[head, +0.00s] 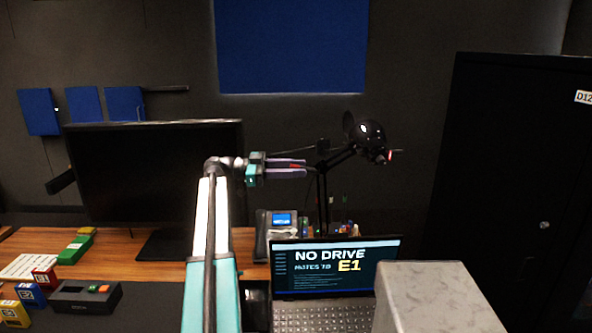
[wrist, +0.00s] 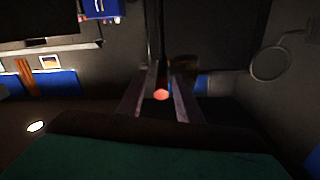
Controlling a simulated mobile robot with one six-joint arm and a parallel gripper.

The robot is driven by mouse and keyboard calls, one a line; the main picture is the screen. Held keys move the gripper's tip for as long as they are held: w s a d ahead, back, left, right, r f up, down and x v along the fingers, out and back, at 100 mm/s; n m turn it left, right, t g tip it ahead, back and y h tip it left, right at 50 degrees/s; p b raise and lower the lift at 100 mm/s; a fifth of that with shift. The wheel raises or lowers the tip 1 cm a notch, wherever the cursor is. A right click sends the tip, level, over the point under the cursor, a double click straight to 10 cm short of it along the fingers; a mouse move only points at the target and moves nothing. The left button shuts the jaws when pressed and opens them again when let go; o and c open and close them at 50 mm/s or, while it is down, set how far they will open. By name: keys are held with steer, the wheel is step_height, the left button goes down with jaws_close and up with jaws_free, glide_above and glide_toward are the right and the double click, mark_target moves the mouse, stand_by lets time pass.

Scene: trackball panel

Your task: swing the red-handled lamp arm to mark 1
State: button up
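A black desk lamp (head: 372,135) stands behind the laptop, its head up and to the right of my gripper. A small red tip (head: 392,154) shows at the lamp head. My gripper (head: 305,168) points right toward the lamp's post, with its two fingers apart. A bit of red (head: 297,166) shows between the fingers in the head view. In the wrist view a round red end (wrist: 161,94) sits between the fingers, with gaps seen on both sides. I cannot tell how deep it lies between them. Mark 1 cannot be made out.
A laptop (head: 340,268) is open below my gripper. A grey block (head: 430,300) stands front right, a dark monitor (head: 155,185) left. Several coloured blocks and a dark box (head: 88,296) lie at the left. A black cabinet (head: 500,190) fills the right side.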

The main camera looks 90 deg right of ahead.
steer(key=w+a+b, duration=0.1)
steer(key=w+b, duration=0.1)
steer(key=w, duration=1.1)
steer(key=shift+w, duration=0.3)
